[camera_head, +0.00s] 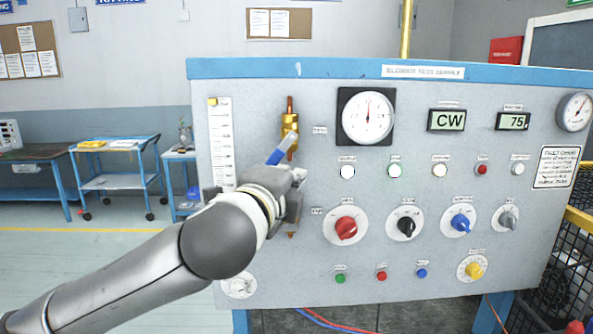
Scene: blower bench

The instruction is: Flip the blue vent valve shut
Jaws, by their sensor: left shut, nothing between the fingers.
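The vent valve is a brass body (290,124) on a copper pipe at the panel's upper left. Its blue lever (279,152) slants down to the left from the body. My left gripper (297,177) is shut and holds nothing. It is just below the lever, in front of the panel. I cannot tell whether it touches the lever. My left wrist and gripper hide the panel under the valve. My right gripper is not in view.
The grey panel (410,265) carries dials, buttons and a round gauge (367,117) right of the valve. A red knob (346,228) is right of my gripper. A blue cart (117,182) stands behind at left.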

